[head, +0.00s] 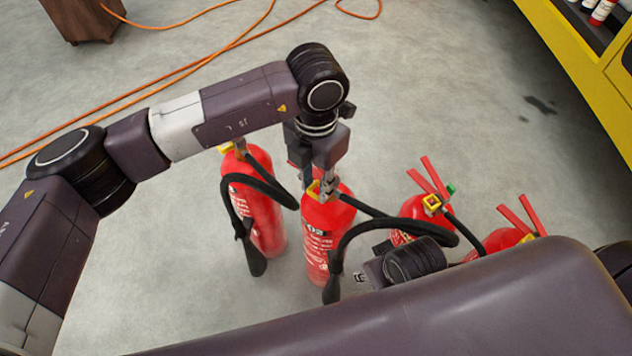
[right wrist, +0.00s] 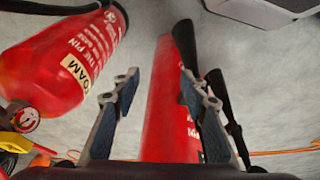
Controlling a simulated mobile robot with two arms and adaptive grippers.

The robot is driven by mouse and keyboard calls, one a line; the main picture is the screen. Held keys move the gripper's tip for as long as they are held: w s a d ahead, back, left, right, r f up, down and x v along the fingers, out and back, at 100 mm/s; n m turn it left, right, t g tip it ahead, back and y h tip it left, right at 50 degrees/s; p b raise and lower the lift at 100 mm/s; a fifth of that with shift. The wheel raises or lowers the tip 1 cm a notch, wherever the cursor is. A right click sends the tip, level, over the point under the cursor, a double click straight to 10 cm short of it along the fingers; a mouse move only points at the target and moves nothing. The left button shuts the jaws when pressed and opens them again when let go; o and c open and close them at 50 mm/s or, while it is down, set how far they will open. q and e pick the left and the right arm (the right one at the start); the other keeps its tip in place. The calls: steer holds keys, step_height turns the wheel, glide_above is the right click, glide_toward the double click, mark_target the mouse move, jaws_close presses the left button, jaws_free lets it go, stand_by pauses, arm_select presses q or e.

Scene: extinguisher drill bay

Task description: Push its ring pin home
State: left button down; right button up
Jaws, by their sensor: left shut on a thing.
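A red extinguisher with a "02" label (head: 318,235) stands upright in the middle of the head view, its black hose and horn curving to the right. My left gripper (head: 328,190) reaches down from above to its head and is shut on a small part there, apparently the ring pin. The fingers hide most of that part, so I cannot tell how deep the pin sits. A yellow piece (head: 313,190) shows beside the fingers. My right gripper (head: 362,277) is low beside the hose; in the right wrist view its blue-padded fingers are apart, with a red cylinder (right wrist: 168,110) beyond.
Another red extinguisher (head: 258,205) stands close on the left. Two more, one (head: 412,210) and one (head: 505,238), stand to the right with raised red levers. A foam extinguisher (right wrist: 60,65) shows in the right wrist view. A yellow cabinet (head: 585,75) is at right; orange hose (head: 150,90) lies behind.

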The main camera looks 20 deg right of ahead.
arm_select(q)
steer(key=c, duration=1.5)
jaws_free()
steer(key=shift+c, duration=0.2)
arm_select(e)
steer(key=shift+w+r, duration=0.1)
steer(key=shift+r, duration=0.15)
steer(key=shift+f, duration=0.1)
